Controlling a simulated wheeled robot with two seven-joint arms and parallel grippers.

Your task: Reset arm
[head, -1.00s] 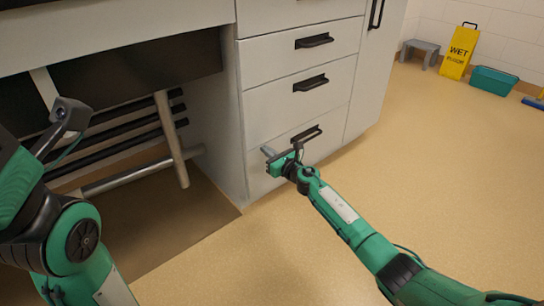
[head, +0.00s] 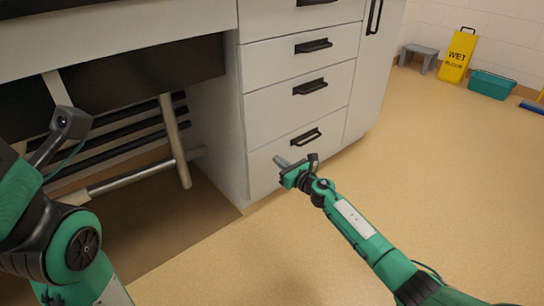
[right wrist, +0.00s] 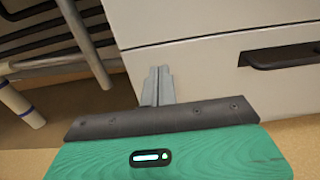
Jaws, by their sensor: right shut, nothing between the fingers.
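My right gripper (head: 281,162) reaches in from the lower right of the head view, in front of the bottom drawer (head: 268,178) of the white cabinet. Its fingers are shut with nothing between them. In the right wrist view the gripper's grey fingers (right wrist: 157,84) lie together against the backdrop of the drawer front. The black handle of the bottom drawer (head: 306,138) is to the right of and above the fingertips, and it shows at the right of the right wrist view (right wrist: 280,57). My left arm is at the left edge; its gripper is not visible.
The cabinet's other drawers (head: 300,60) are closed. Metal pipes (head: 174,142) and dark bars are under the counter at left. A yellow wet-floor sign (head: 459,56), grey stool (head: 420,56) and teal tub (head: 491,84) stand at the far wall.

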